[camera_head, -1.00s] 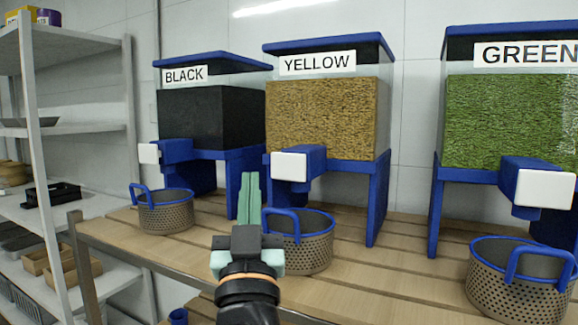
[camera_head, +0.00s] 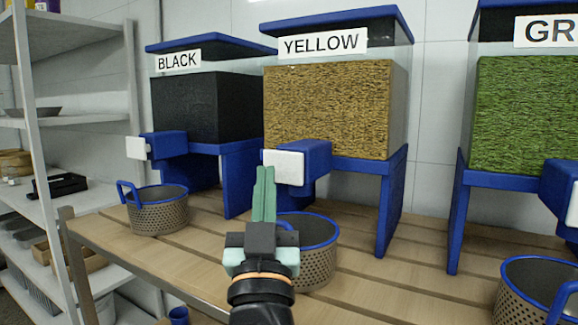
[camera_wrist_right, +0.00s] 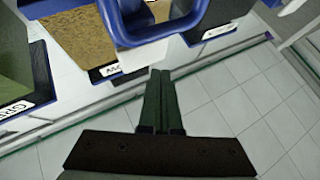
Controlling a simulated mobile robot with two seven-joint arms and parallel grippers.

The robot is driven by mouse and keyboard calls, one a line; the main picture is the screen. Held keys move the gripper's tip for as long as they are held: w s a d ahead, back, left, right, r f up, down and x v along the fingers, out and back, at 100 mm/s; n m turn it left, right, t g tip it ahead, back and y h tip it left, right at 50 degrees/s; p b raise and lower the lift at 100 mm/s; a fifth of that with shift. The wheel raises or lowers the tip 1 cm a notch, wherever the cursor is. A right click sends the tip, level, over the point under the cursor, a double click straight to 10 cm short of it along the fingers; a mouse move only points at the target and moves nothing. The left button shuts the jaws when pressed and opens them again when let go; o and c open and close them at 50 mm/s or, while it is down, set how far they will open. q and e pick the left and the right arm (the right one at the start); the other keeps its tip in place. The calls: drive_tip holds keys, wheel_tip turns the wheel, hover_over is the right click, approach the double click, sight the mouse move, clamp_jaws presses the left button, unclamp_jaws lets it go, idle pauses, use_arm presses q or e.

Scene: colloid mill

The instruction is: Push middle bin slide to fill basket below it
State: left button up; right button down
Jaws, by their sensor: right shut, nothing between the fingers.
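The middle bin, labelled YELLOW (camera_head: 330,110), holds yellow granules and stands on blue legs. Its slide (camera_head: 284,167) is a white block at the front of a blue chute. A perforated basket (camera_head: 318,262) with a blue rim stands on the table below it; its inside is mostly hidden, partly by my gripper. My right gripper (camera_head: 264,172) is shut and empty, its green fingers pointing up just left of and in front of the white slide; I cannot tell whether they touch. The fingers also show in the right wrist view (camera_wrist_right: 161,80). My left gripper is not in view.
The BLACK bin (camera_head: 200,108) with its basket (camera_head: 158,214) stands to the left. The GREEN bin (camera_head: 520,115) and its basket (camera_head: 530,295) are at the right. The slatted wooden table (camera_head: 390,270) is bare between baskets. A shelf rack (camera_head: 85,122) stands at far left.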

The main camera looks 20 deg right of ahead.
sight(278, 167)
drive_tip(key=shift+w+d, duration=0.2)
drive_tip(key=shift+d, duration=0.1)
idle(0.9)
idle(0.7)
drive_tip(key=shift+w+d, duration=0.25)
drive_tip(key=shift+w+d, duration=0.65)
drive_tip(key=shift+d, duration=0.2)
idle(1.4)
drive_tip(key=shift+s+a+b, duration=0.1)
drive_tip(key=shift+b, duration=0.2)
drive_tip(key=shift+s+a+b, duration=0.35)
drive_tip(key=shift+s+a, duration=0.45)
drive_tip(key=shift+a, duration=0.25)
